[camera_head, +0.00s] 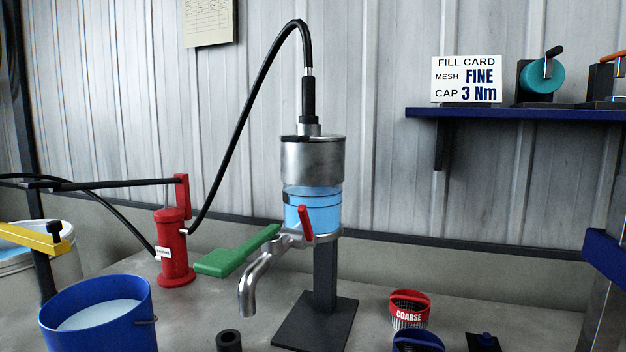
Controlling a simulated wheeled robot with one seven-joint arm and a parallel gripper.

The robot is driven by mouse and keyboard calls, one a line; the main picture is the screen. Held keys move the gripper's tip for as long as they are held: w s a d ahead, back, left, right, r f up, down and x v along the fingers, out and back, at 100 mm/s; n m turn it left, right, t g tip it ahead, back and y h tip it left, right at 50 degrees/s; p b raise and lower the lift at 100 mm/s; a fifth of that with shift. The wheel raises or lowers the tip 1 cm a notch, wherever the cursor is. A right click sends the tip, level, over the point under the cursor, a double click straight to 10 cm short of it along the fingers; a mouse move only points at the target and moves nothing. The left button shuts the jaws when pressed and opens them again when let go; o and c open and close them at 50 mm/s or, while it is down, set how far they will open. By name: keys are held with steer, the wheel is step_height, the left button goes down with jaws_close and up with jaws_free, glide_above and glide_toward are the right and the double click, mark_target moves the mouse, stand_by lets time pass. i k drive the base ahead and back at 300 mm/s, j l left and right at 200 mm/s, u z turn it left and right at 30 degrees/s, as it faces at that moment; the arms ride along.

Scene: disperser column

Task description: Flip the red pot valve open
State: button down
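The red pot valve (305,222) is a small red lever on the tap of the metal pot (311,160). The lever stands nearly upright, leaning slightly, above the curved metal spout (251,285). The pot has a clear section holding blue liquid (315,213), and it stands on a dark post with a square base plate (315,322). My gripper is not in this view, so its place and state do not show.
A blue bucket (139,310) is at front left. A red COARSE cap (409,318) lies right of the base. A blue shelf (520,114) is at upper right.

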mark_target(310, 240)
steer(key=l+u, duration=0.15)
steer(key=u, duration=0.25)
steer(key=l+u, duration=0.2)
steer(key=u, duration=0.15)
steer(key=l+u, duration=0.15)
steer(key=u, duration=0.25)
